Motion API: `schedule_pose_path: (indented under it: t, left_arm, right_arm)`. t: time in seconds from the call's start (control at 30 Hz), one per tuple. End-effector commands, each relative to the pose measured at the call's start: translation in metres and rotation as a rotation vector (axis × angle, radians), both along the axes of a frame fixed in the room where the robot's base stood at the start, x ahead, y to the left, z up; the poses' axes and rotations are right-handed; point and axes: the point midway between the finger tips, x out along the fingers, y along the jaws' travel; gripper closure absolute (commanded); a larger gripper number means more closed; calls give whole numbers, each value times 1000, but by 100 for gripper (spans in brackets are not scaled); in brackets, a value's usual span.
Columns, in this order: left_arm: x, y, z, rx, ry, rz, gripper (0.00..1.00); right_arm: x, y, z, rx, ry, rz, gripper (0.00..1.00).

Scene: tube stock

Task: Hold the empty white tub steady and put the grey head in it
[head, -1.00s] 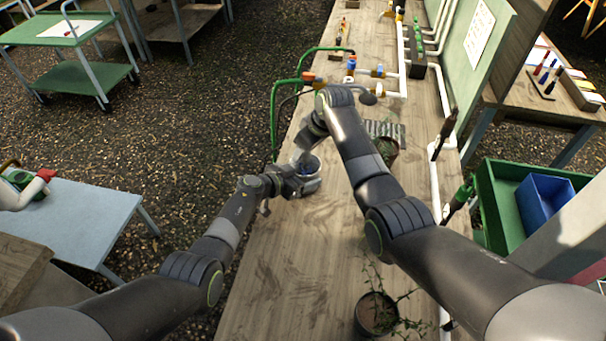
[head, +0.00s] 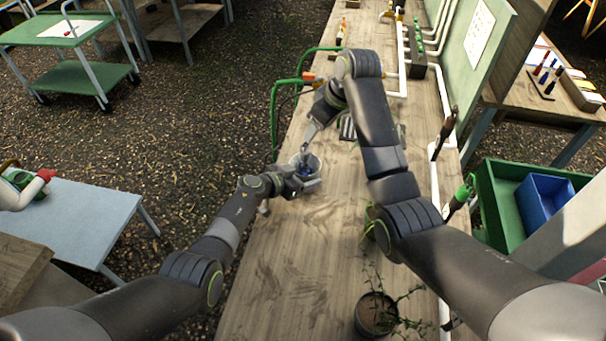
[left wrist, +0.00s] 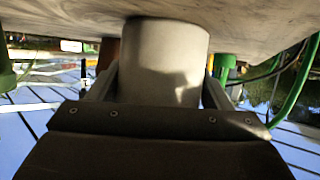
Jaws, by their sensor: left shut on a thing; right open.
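The white tub (head: 316,163) stands on the wooden bench. My left gripper (head: 305,183) is shut on its side; the left wrist view shows the tub's pale wall (left wrist: 163,60) between the two fingers. Something small, bluish and grey shows inside the tub, partly hidden by the right fingers; I cannot tell whether it is the grey head. My right gripper (head: 305,150) is open and points down at the tub's mouth from the far side. I cannot make out the grey head for certain elsewhere; my right arm hides part of the bench.
A green hose or pipe (head: 274,112) arches along the bench's left edge beyond the tub. White pipes (head: 437,180) run along the right side. A potted plant (head: 376,314) stands near the front. The bench (head: 300,250) in front of the tub is mostly clear.

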Motion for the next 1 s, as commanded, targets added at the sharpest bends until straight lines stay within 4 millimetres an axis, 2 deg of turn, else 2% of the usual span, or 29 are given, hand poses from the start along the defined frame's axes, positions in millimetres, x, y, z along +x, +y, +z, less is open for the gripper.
schedule_pose_path:
  t: [0.03,0.07,0.23,0.67,1.0]
  left_arm:
    - [0,0,0,0,0,0,50]
    - [0,0,0,0,0,0,25]
    - [0,0,0,0,0,0,3]
    - [-2,3,1,-1,-1,0,2]
    - [-19,23,12,2,-3,3,2]
  right_arm:
    - [0,0,0,0,0,0,41]
    - [0,0,0,0,0,0,41]
    - [0,0,0,0,0,0,41]
    - [0,0,0,1,-1,0,41]
    - [0,0,0,0,0,0,41]
